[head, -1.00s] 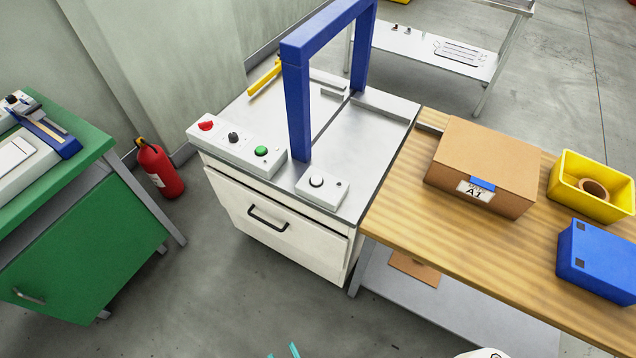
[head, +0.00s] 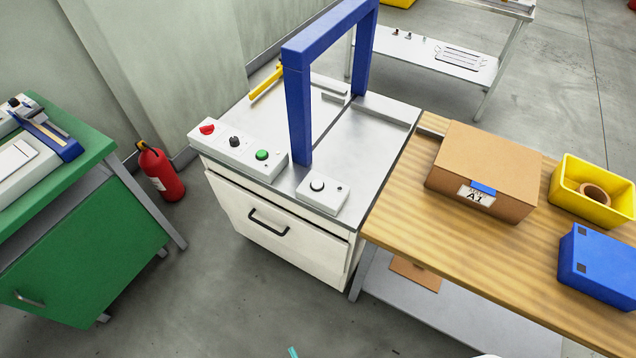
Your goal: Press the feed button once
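A machine with a steel top (head: 365,150) and a blue gantry arch (head: 298,110) stands in the middle of the head view. At its front corner is a small grey box with a round white button (head: 317,186) and a small dark dot. A longer grey panel (head: 225,150) beside it carries a red button (head: 207,129), a dark knob (head: 234,141) and a green button (head: 262,155). No readable label shows which is the feed button. Only a teal tip of my gripper (head: 293,352) shows at the bottom edge, well apart from the buttons; the rest is out of frame.
A wooden bench (head: 400,215) adjoins the machine's right side, with a cardboard box (head: 485,165), a yellow bin (head: 592,190) and a blue box (head: 600,262). A green cabinet (head: 85,240) and a fire extinguisher (head: 160,172) stand left. Floor before the machine is clear.

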